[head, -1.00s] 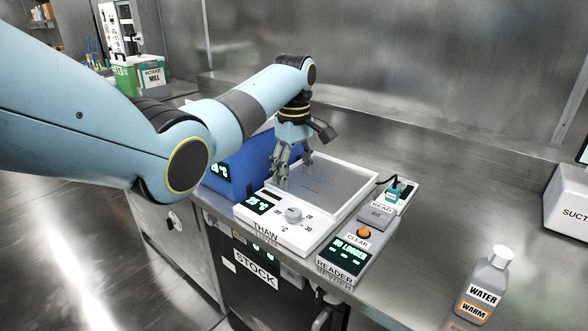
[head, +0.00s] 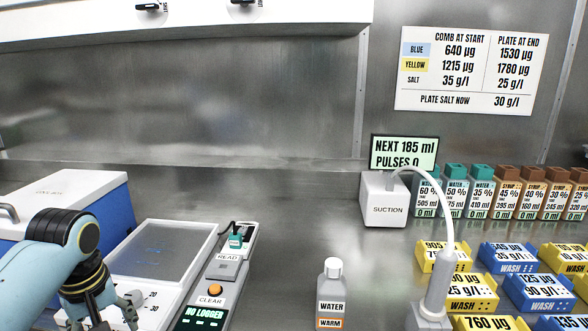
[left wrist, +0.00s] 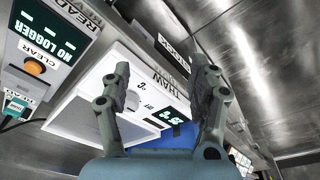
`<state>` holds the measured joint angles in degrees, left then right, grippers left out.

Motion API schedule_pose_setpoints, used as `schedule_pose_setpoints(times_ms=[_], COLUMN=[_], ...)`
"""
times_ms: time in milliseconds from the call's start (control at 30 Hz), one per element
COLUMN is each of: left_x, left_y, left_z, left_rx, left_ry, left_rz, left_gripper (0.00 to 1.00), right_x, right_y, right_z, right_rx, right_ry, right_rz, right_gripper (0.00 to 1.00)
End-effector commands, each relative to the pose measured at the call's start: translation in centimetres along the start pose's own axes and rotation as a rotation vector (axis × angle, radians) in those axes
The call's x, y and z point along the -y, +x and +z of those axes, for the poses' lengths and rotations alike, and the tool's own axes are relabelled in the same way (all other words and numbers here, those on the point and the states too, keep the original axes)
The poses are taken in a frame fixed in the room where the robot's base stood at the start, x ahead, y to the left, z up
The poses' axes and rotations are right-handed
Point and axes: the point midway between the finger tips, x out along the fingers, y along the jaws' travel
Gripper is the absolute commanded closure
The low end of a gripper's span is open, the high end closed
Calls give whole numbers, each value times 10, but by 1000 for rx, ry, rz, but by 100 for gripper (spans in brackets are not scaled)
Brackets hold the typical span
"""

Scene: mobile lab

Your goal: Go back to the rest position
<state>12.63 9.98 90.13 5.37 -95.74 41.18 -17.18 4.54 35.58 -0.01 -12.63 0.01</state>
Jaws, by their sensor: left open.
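My left arm (head: 62,245) comes in at the lower left of the head view, in front of the white thaw plate unit (head: 168,240). Its fingers are not clear there. In the left wrist view my left gripper (left wrist: 160,68) is open, with two grey fingers spread apart and nothing between them. The thaw unit's front panel (left wrist: 140,82) appears beyond the fingers, rotated in the picture. My right gripper is in neither view.
The logger reader (head: 208,294) stands beside the thaw unit, and a blue box (head: 110,215) stands left. A water bottle (head: 331,297), suction unit (head: 384,205), bottle row and yellow and blue wash trays (head: 474,290) occupy the right. The back middle counter is clear.

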Motion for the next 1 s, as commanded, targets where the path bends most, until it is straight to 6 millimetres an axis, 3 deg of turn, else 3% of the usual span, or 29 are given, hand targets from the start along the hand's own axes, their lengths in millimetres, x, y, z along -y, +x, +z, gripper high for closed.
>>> schedule_pose_setpoints(times_ms=[33,100,200,400,800,1000], left_x=[16,33,52,79,115,111], left_y=[2,-3,-14,-41,-96,-41], left_z=[31,62,97,144,198,193], left_rx=[-17,-48,-79,-127,-195,-175], left_ry=[101,232,372,567,808,801], left_rz=[9,23,38,54,70,61], left_gripper=[39,39,39,39,39,39], right_x=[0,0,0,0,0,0], right_y=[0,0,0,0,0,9], right_z=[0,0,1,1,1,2], right_rx=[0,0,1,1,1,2], right_ry=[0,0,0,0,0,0], right_rz=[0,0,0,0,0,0], right_gripper=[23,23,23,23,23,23])
